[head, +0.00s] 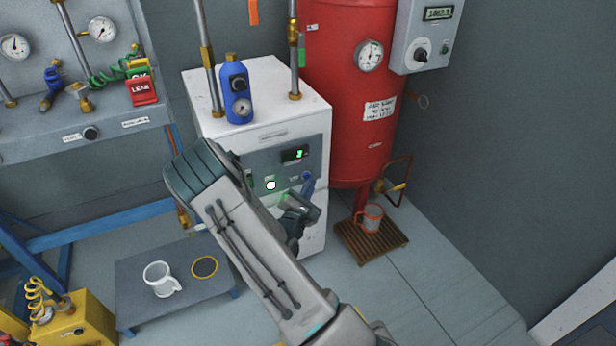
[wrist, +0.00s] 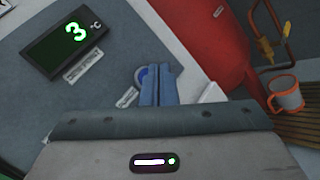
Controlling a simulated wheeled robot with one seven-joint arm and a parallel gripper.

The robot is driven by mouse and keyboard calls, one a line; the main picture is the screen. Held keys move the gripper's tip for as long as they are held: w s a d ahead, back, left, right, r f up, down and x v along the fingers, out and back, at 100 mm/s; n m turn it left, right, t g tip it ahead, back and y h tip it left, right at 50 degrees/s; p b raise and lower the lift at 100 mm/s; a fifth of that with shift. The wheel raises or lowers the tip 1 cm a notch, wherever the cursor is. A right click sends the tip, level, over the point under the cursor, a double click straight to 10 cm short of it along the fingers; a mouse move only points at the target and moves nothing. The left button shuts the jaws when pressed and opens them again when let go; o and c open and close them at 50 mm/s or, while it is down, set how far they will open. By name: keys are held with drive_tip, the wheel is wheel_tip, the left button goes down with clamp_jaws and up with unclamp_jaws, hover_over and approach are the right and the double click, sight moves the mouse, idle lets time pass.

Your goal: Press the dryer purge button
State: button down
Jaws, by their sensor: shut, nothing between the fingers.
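The dryer is a white cabinet (head: 200,95) with a grey front panel, seen in the head view centre. Its display (head: 295,154) shows a green 3; the display also fills the upper left of the wrist view (wrist: 68,42). A round blue button (wrist: 139,76) with a pale rim and a small label sits on the panel, partly hidden behind my fingers. My gripper (wrist: 158,72) is shut and empty, its blue-grey fingertips over the button's right side. I cannot tell whether they touch it. In the head view my arm hides part of the panel.
A red tank (head: 345,100) stands close right. An orange-rimmed mug (head: 372,217) stands on a wooden slatted stand (head: 352,240). A white mug (head: 160,279) is on a low grey platform (head: 130,265).

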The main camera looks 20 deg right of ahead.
drive_tip(key=shift+w, duration=0.5)
idle(0.6)
idle(0.3)
drive_tip(key=shift+s+p, duration=0.3)
drive_tip(key=shift+s, duration=0.5)
drive_tip(key=shift+s+p, duration=0.35)
drive_tip(key=shift+s, duration=2.15)
